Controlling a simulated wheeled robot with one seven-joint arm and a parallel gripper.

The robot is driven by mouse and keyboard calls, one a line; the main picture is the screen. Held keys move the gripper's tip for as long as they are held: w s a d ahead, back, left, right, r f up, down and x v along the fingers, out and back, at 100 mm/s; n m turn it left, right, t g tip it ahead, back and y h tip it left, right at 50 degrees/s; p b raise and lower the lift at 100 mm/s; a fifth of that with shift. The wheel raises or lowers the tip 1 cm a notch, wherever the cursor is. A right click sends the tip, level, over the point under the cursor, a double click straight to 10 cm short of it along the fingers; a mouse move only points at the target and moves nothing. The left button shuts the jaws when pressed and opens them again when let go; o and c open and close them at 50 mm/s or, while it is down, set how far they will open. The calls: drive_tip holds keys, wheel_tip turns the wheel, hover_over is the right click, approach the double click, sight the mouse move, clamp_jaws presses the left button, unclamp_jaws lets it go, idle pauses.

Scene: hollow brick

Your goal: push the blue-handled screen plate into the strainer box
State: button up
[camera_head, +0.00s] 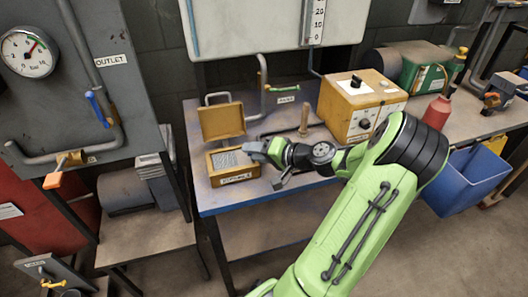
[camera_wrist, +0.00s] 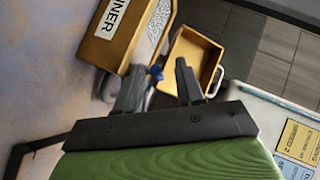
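The strainer box (camera_head: 236,181) is a yellow-brown box with a white label, on the bench with its lid (camera_head: 222,121) raised. In the wrist view the box (camera_wrist: 98,48) is at the upper left and the lid (camera_wrist: 207,55) is right of it. The grey mesh screen plate (camera_head: 231,158) shows in the box's opening, and also in the wrist view (camera_wrist: 160,20); how deep it sits I cannot tell. Its blue handle (camera_wrist: 155,72) shows between my fingertips, close to the left one. My gripper (camera_wrist: 160,68) has its fingers apart, at the box's right side in the head view.
A wooden peg-like handle (camera_head: 304,118) and a yellow control box (camera_head: 357,107) stand right of the strainer box. A pipe (camera_head: 263,85) rises behind it. The bench's front edge (camera_head: 250,200) is close to the box. A blue bin (camera_head: 465,180) is at the right.

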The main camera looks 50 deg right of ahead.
drive_tip(key=p+v, duration=0.4)
drive_tip(key=v, duration=1.1)
drive_tip(key=shift+s+p, duration=0.3)
drive_tip(key=shift+p, duration=0.05)
drive_tip(key=w+a+r+n+g+y+p, duration=0.1)
drive_tip(key=w+a+r+n+g+p, duration=0.15)
drive_tip(key=w+a+g, duration=0.4)
drive_tip(key=w+a+r+n+g+y+p, duration=0.1)
drive_tip(key=w+a+r+n+g+p, duration=0.2)
drive_tip(key=a, duration=0.6)
drive_tip(key=s+a+r+n+h+p, duration=0.1)
drive_tip(key=s+a+r+n+p, duration=0.1)
drive_tip(key=a+r, duration=0.4)
drive_tip(key=s+a+r+n+t+h+p, duration=0.1)
drive_tip(key=s+a+r+n, duration=0.3)
drive_tip(key=a, duration=0.5)
wheel_tip(320, 180, up, 2)
drive_tip(key=s+h+p, duration=0.1)
drive_tip(key=s, duration=0.1)
drive_tip(key=shift+s+a+r+n+h+p, duration=0.25)
drive_tip(key=shift+s+a+n+h+p, duration=0.05)
drive_tip(key=shift+s+n+p, duration=0.05)
drive_tip(key=shift+t, duration=0.25)
